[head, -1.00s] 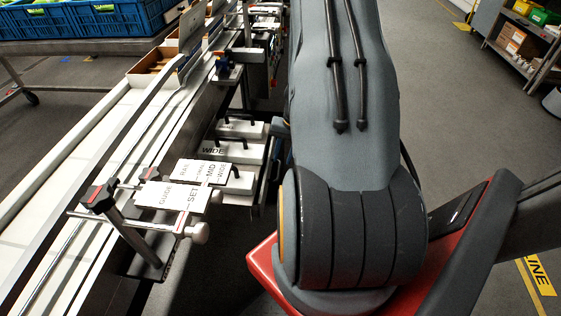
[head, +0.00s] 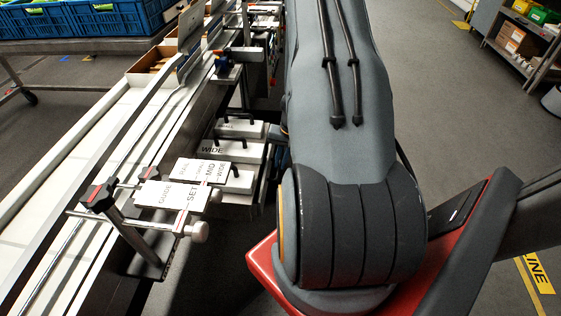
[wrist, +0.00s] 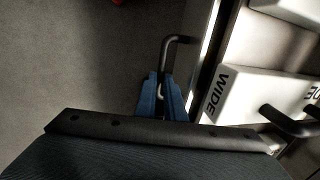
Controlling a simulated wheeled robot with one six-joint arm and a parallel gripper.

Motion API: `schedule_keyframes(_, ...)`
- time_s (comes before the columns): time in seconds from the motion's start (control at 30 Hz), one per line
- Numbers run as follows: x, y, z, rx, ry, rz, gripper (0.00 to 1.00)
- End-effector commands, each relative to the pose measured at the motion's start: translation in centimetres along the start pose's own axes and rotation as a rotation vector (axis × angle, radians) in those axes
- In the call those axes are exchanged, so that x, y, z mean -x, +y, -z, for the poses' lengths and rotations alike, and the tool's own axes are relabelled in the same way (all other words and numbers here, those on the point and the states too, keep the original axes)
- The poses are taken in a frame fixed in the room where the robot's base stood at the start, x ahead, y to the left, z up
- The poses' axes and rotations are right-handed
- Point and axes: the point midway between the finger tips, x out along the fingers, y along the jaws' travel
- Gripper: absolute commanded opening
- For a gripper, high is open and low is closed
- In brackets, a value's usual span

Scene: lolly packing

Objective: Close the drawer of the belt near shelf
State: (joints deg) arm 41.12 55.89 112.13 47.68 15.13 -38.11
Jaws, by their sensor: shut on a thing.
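The drawer (head: 257,197) stands pulled out beside the belt (head: 82,170) in the head view, with white blocks in it, one marked WIDE. In the wrist view, the drawer's edge (wrist: 208,45) runs along the left of the blocks. My gripper (wrist: 163,88) has blue fingers closed on the dark bent handle (wrist: 178,40) at the drawer's outer side. In the head view my arm hides the gripper and most of the handle.
White blocks (wrist: 245,95) with black handles sit in the drawer. Blue crates (head: 120,17) stand at the back left.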

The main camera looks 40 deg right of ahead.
Motion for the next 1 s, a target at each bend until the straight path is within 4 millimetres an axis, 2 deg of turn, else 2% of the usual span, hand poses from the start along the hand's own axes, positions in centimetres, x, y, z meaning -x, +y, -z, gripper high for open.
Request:
schedule_keyframes(0.13, -0.2, -0.8, 0.0, 0.002, 0.0, 0.0, 0.0)
schedule_keyframes(0.3, -0.6, -2.9, 0.1, 0.003, 0.001, 0.001, 0.0)
schedule_keyframes(0.57, -0.6, -3.4, 0.0, 0.004, -0.001, 0.002, 0.0)
schedule_keyframes(0.6, -0.6, -3.4, 0.0, 0.005, -0.001, 0.002, 0.14)
schedule_keyframes(0.7, -0.6, -3.3, 0.0, 0.004, -0.001, 0.002, 0.28)
schedule_keyframes(1.0, -0.5, -3.1, 0.0, 0.0, 0.0, 0.001, 0.28)
